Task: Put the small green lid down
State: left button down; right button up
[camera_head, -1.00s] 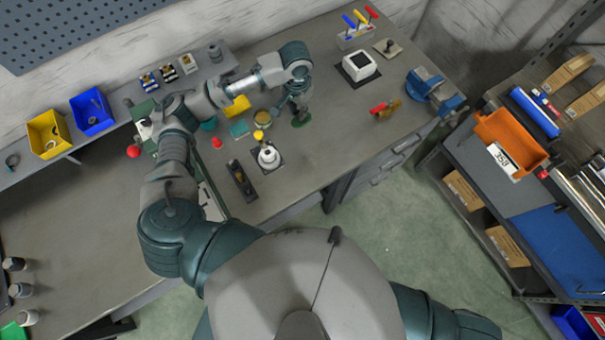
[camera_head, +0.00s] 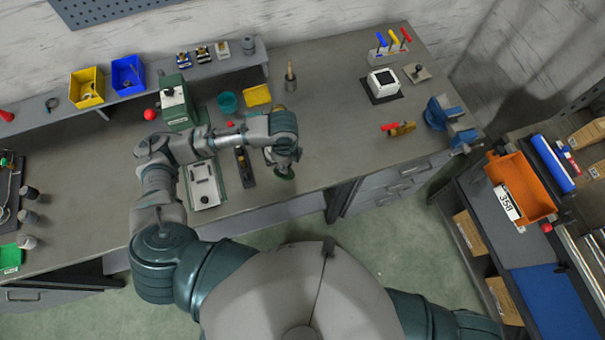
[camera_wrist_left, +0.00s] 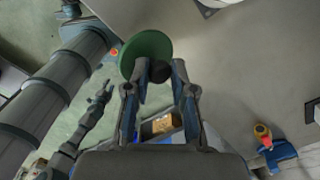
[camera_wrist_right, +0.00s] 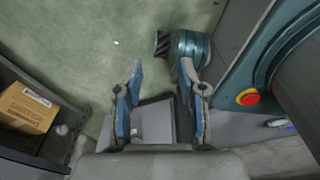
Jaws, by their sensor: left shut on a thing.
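The small green lid (camera_head: 287,174) is a round disc with a dark knob, and it also shows in the left wrist view (camera_wrist_left: 142,46). My left gripper (camera_head: 284,162) is shut on the knob, with its fingers on either side of it in the left wrist view (camera_wrist_left: 160,72). The lid is near the front edge of the grey workbench (camera_head: 330,130). I cannot tell how high it is above the top. My right gripper (camera_wrist_right: 160,78) is open and empty, away from the bench over the green floor.
A black-topped white block (camera_head: 383,82), a red-handled brass part (camera_head: 400,129) and a blue vise (camera_head: 447,115) stand on the right. A teal bowl (camera_head: 227,102) and yellow tray (camera_head: 257,96) are behind my left arm. Bench top right of the lid is clear.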

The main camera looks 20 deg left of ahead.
pick_arm(q)
jog(key=s+d+f+m, duration=0.1)
jog(key=s+d+m, duration=0.1)
jog(key=s+m, duration=0.55)
jog(key=s+d+f+m, duration=0.2)
jog(key=s+m, duration=0.2)
jog(key=m, duration=0.7)
jog(key=w+p, duration=0.1)
jog(key=w, duration=0.9)
jog(key=w+d+f+p, duration=0.1)
jog(key=w, duration=0.4)
jog(key=shift+w+p, duration=0.25)
jog(key=shift+p, duration=0.05)
jog(key=shift+w, duration=0.25)
jog(key=shift+f, duration=0.25)
notch_tip(320, 180, down, 2)
jog(key=shift+a+f+p, duration=0.15)
jog(key=shift+p, duration=0.15)
jog(key=shift+a+f, duration=0.1)
jog(key=shift+f, duration=0.3)
pick_arm(e)
jog(key=r, duration=0.1)
jog(key=d+r, duration=0.1)
jog(key=r, duration=0.1)
jog(key=shift+d+r, duration=0.15)
jog(key=shift+d, duration=0.15)
